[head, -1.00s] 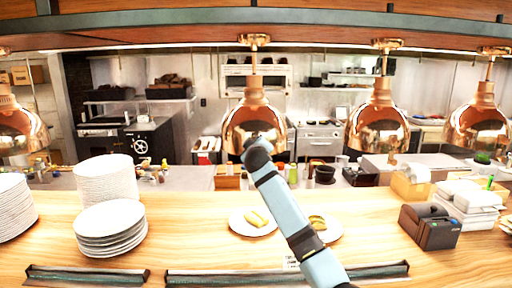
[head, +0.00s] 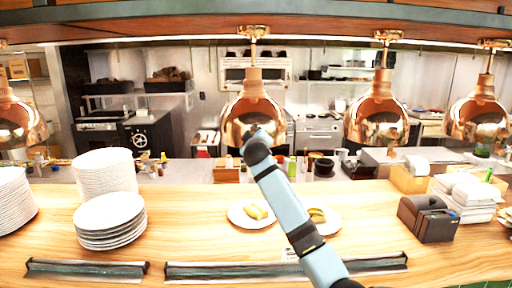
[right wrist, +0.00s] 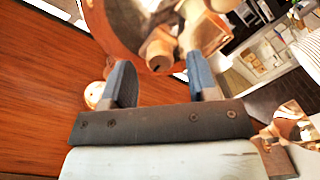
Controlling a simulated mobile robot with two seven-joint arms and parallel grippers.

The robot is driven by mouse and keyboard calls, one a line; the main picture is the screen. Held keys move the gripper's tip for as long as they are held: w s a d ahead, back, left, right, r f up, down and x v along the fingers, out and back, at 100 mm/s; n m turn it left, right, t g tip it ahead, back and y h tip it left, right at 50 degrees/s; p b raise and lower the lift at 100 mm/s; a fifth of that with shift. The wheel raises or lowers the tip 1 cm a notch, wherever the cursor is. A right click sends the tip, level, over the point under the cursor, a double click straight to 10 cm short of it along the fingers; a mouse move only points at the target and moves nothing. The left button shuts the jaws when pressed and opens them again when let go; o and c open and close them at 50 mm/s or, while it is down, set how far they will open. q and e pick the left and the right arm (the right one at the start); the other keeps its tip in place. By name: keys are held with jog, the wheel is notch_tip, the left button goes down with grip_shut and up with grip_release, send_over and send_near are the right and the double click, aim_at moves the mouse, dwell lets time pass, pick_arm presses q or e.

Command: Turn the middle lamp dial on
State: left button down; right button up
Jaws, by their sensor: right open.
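In the head view, the copper lamp (head: 252,97) hangs left of centre, with my right arm reaching up to its lower front. The arm hides part of the shade, and I see no dial there. In the right wrist view, my right gripper (right wrist: 160,68) is open, its two blue-grey fingers apart. A small faceted copper knob (right wrist: 158,48), which looks like a dial, sticks out from the copper lamp shade (right wrist: 115,20). It appears between the fingertips, with a gap on each side. I cannot tell whether the tips reach past it. My left gripper is not in view.
More copper lamps hang at the left edge (head: 20,125) and to the right (head: 376,115). Below, the wooden counter (head: 185,225) bears stacked plates (head: 108,220), two food plates and a dark printer (head: 428,219). Dark-framed strips (head: 88,268) line the front edge.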

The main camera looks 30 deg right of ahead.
jog(key=b+v, duration=0.3)
jog(key=v, duration=0.9)
jog(key=shift+s, duration=0.25)
